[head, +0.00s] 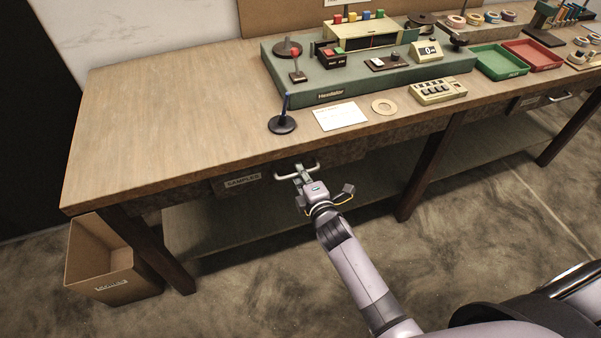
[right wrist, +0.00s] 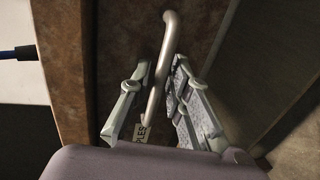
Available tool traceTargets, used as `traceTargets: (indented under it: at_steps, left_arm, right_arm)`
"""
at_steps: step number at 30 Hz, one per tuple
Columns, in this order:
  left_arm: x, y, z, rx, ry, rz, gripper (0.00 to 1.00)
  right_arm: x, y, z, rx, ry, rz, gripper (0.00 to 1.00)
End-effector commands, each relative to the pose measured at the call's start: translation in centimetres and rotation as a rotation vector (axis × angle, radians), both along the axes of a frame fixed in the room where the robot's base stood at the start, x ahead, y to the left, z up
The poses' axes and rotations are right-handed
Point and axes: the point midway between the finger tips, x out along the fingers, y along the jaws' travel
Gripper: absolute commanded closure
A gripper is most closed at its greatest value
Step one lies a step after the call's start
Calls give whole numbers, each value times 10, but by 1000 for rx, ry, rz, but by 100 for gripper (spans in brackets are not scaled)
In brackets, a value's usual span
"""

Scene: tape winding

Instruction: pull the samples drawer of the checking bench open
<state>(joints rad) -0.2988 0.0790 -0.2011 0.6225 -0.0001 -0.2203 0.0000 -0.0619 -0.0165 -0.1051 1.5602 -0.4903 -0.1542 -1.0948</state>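The samples drawer, with its "SAMPLES" label (head: 243,181), is under the front edge of the checking bench (head: 150,120). Its front looks flush with the bench, so it appears shut. Its pale bar handle (head: 283,177) also shows in the right wrist view (right wrist: 169,35), where part of the label (right wrist: 140,131) is visible. My right gripper (head: 303,174) is at the handle. In the right wrist view its fingers (right wrist: 162,68) stand on either side of the bar, with gaps showing, so it is open around it. My left gripper is out of view.
An open cardboard bin (head: 112,275) stands on the floor by the bench's left leg. A lower shelf (head: 230,220) runs beneath the drawer. The floor before the drawer is clear except for my arm.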

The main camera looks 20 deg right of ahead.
Motion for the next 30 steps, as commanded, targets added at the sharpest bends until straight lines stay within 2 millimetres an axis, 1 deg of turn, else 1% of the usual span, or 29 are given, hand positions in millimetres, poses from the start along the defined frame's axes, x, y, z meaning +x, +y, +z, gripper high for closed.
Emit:
traceTargets:
  at_steps: [3, 11, 18, 19, 30]
  left_arm:
    - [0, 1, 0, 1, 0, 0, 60]
    - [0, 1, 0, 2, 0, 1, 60]
    - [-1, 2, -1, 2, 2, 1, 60]
    - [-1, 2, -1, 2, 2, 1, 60]
    - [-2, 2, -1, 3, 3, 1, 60]
  right_arm:
    - [5, 0, -1, 0, 0, 0, 82]
    - [5, 0, -1, 0, 0, 0, 83]
    - [5, 0, -1, -1, 0, 0, 99]
    - [5, 0, -1, -1, 0, 0, 100]
    - [5, 0, -1, -1, 1, 0, 100]
